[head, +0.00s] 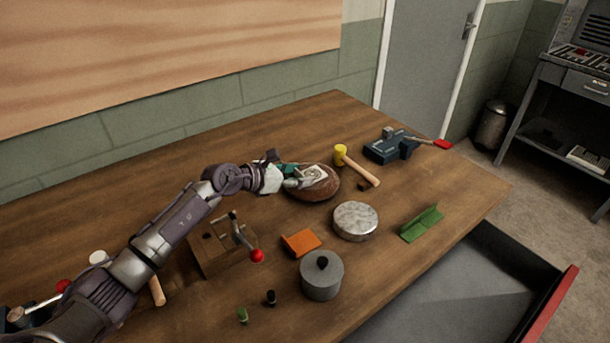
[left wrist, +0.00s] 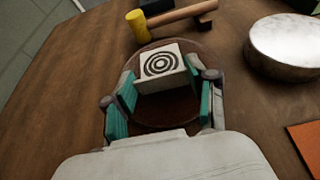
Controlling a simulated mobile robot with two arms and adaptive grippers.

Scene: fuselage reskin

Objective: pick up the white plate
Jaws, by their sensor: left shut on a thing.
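The white plate (left wrist: 161,66) is a small square block with black concentric rings on its face. It also shows at the gripper's tip in the head view (head: 315,172). My left gripper (left wrist: 166,92) has its teal-padded fingers on either side of the plate and is shut on it. The plate is over a round brown leather-like pad (head: 322,190); I cannot tell whether it touches the pad. The gripper partly hides the pad in the head view. My right gripper is not in view.
A yellow-headed mallet (head: 341,155) and a blue vise (head: 388,148) are beyond the pad. A round metal block (head: 355,221), an orange piece (head: 301,242), a green angle piece (head: 421,223), a grey lidded pot (head: 321,278) and a red-knobbed clamp (head: 222,247) stand nearer.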

